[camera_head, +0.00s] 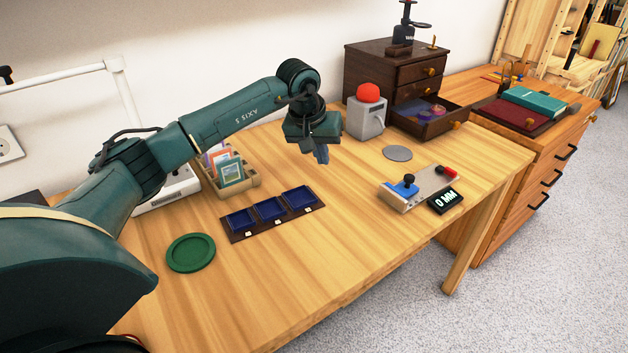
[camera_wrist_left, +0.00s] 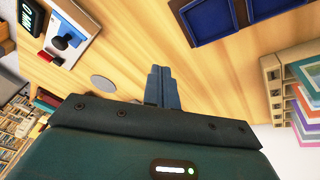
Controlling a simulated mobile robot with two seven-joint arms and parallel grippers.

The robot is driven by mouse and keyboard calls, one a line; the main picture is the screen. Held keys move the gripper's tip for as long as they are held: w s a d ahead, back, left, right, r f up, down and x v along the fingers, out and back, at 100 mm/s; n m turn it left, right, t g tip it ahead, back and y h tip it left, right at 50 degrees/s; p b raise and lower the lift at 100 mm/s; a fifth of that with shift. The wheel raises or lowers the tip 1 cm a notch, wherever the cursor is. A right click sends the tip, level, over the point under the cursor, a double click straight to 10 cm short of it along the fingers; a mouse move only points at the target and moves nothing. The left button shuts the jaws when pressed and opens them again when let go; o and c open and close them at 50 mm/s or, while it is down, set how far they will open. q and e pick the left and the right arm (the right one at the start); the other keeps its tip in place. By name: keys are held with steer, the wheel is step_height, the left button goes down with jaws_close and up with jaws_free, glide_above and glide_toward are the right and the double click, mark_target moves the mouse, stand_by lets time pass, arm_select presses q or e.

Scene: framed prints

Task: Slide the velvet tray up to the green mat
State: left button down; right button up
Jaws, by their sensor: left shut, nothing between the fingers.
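The velvet tray (camera_head: 261,229) is a dark brown board with blue-lined compartments, lying on the table in the head view. It also shows, partly cut off, at the top of the left wrist view (camera_wrist_left: 229,33). The round green mat (camera_head: 191,253) lies to the left of the tray, with bare wood between them. My left gripper (camera_head: 322,155) is shut and empty, above the table beyond the tray's right end. Its closed fingers show in the left wrist view (camera_wrist_left: 161,88). My right gripper is not in view.
A wooden rack (camera_head: 246,181) with framed prints stands behind the tray. A grey box with a red dome (camera_head: 369,93) and a dark cabinet (camera_head: 368,66) with an open drawer stand at the back. A gauge block (camera_head: 422,187) sits right. The table front is clear.

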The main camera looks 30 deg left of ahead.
arm_select(q)
steer(key=r+y, duration=0.2)
glide_above(309, 185)
steer(key=shift+m, duration=0.3)
steer(key=x, duration=0.6)
steer(key=b+x, duration=0.1)
steer(key=x, duration=0.3)
steer(key=shift+s+d+f, duration=0.1)
steer(key=shift+s+f, duration=0.1)
steer(key=shift+s, duration=0.05)
steer(key=s, duration=0.2)
steer(key=shift+s+d+r, duration=0.15)
steer(key=shift+s+d, duration=0.3)
steer(key=shift+s, duration=0.5)
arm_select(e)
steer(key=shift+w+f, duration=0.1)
